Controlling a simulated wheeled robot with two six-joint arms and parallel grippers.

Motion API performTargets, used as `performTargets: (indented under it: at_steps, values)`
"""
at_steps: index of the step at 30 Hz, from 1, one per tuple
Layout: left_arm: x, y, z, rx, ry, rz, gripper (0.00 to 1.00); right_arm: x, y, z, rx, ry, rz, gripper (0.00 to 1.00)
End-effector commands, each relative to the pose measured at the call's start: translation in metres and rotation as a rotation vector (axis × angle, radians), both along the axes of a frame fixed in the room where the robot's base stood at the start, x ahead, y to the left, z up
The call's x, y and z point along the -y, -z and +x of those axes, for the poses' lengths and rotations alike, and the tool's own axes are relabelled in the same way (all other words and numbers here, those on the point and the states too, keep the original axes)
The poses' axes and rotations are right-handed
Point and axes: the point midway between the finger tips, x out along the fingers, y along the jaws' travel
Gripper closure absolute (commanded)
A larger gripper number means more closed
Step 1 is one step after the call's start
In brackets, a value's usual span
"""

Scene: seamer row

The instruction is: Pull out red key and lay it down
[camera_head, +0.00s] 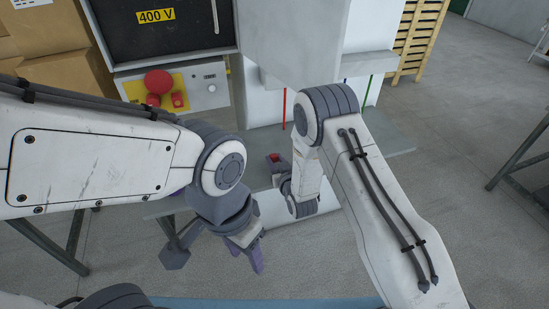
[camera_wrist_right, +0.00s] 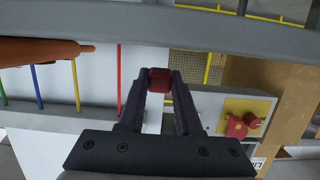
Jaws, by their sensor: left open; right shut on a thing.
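The red key (camera_wrist_right: 159,80) shows as a small red block between the two dark fingertips of my right gripper (camera_wrist_right: 159,74) in the right wrist view. The gripper is shut on it. In the head view the red key (camera_head: 273,157) is a small red patch at the tip of my right gripper (camera_head: 277,165), over the grey bench. Its lower end is hidden, and I cannot tell whether it touches anything. My left gripper (camera_head: 255,258) is open and empty, lower in the head view, near the bench's front edge and apart from the key.
A cabinet front with a yellow 400 V label (camera_head: 156,16) stands at the back left. Below it is a red mushroom button (camera_head: 158,82) on a yellow plate. A pale flat surface (camera_head: 272,209) lies beneath my right wrist. Thin coloured rods and an orange cylinder (camera_wrist_right: 40,50) show in the wrist view.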

Motion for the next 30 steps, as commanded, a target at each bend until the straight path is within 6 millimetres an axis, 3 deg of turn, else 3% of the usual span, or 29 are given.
performTargets:
  at_steps: [4, 14, 15, 18, 30]
  values:
    - [0.0001, 0.0102, 0.0, 0.0, 0.0, 0.0, 0.5, 0.0, 0.015, 0.0001, 0.0, 0.0, 0.0, 1.0]
    - [0.0, 0.0107, 0.0001, 0.0, 0.0, 0.0, 0.5, 0.0, 0.0169, 0.0001, 0.0, 0.0, 0.001, 1.0]
    - [0.0, 0.0106, 0.0001, 0.0, 0.0, 0.0, 0.5, 0.0, 0.0169, 0.0001, 0.0, 0.0, 0.001, 0.63]
    - [0.0, 0.0107, 0.0001, 0.0, 0.0, 0.0, 0.5, 0.0, 0.0169, 0.0001, 0.0, 0.0, 0.001, 0.32]
    - [0.0, 0.0124, 0.0, 0.0, 0.0, 0.0, 0.5, 0.0019, 0.0167, -0.0058, -0.003, 0.0, 0.0, 0.32]
